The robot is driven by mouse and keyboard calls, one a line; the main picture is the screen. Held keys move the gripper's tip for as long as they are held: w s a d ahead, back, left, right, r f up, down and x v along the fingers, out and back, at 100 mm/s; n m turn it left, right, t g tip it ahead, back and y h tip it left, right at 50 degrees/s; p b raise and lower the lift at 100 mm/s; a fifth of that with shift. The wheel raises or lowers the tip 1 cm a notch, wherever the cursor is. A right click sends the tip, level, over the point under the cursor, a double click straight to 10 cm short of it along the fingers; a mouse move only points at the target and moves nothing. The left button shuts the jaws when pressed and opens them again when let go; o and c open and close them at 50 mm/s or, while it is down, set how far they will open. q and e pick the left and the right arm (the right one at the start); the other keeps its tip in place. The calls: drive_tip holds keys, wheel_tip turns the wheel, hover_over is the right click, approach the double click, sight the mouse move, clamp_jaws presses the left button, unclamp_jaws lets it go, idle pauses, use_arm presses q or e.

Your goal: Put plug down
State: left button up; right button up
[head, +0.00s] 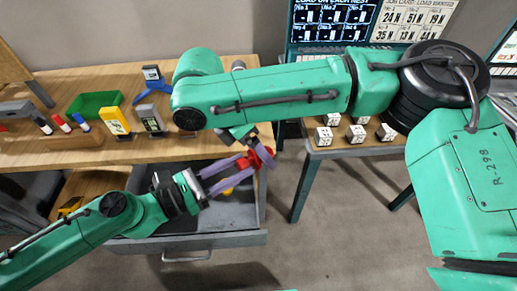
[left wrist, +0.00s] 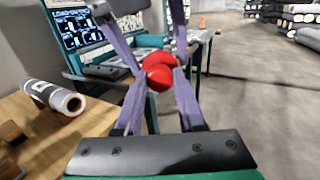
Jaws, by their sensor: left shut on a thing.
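The red plug (head: 267,156) is held above the right part of an open drawer; it also shows in the left wrist view (left wrist: 158,72), between purple fingers. My left gripper (head: 250,166) is shut on the plug, its fingers reaching it from the lower left. My right gripper (head: 250,140) comes down from above, close to the plug. In the left wrist view, the right gripper's purple fingers (left wrist: 158,45) reach toward the plug from the far side. Whether they grip it cannot be told.
The grey drawer (head: 252,238) is pulled out below, with a yellow item (head: 228,190) inside. The wooden table (head: 60,85) holds a green tray (head: 93,104), a yellow device (head: 116,121) and markers. A side table with white cubes (head: 355,134) stands to the right.

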drive_tip(key=shift+c, duration=0.3)
drive_tip(key=c, duration=1)
use_arm(q)
drive_tip(key=o, duration=0.6)
use_arm(e)
clamp_jaws()
use_arm(q)
drive_tip(key=o, duration=0.5)
drive_tip(key=shift+o, duration=0.2)
drive_tip(key=shift+a, duration=0.1)
